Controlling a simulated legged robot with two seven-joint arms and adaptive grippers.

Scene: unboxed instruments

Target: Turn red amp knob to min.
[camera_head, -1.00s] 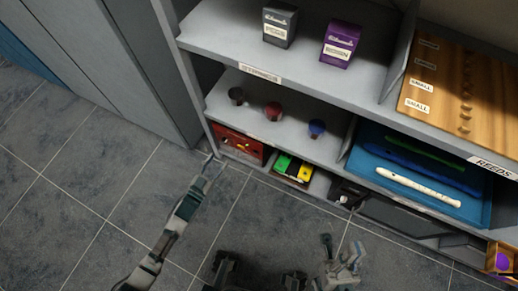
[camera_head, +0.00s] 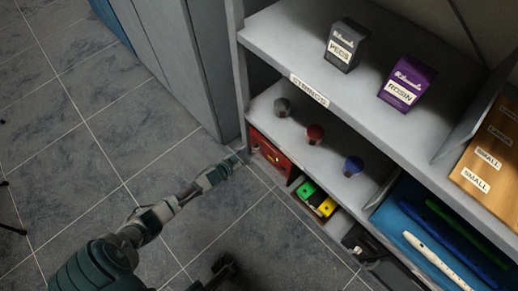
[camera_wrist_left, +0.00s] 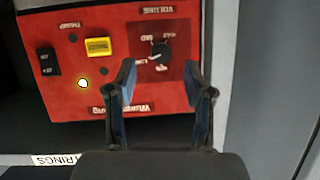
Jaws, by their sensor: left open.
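The red amp (camera_head: 266,150) sits in the low left opening of the shelf unit in the head view. In the left wrist view, the red amp (camera_wrist_left: 125,27) fills the upper part and its lettering is upside down. Its black volume knob (camera_wrist_left: 160,52) has a pale pointer mark and lies at the right of the panel. My left gripper (camera_wrist_left: 160,74) is open, its two fingertips spread to either side just below the knob, with nothing between them. In the head view, my left gripper (camera_head: 238,157) is in front of the amp, small and partly unclear.
A yellow button (camera_wrist_left: 97,46), a black switch (camera_wrist_left: 48,61) and a lit lamp (camera_wrist_left: 83,83) are on the panel. A grey upright (camera_wrist_left: 224,60) stands close at the right. A shelf with three small knob-like items is above the amp (camera_head: 314,133). Open floor lies left.

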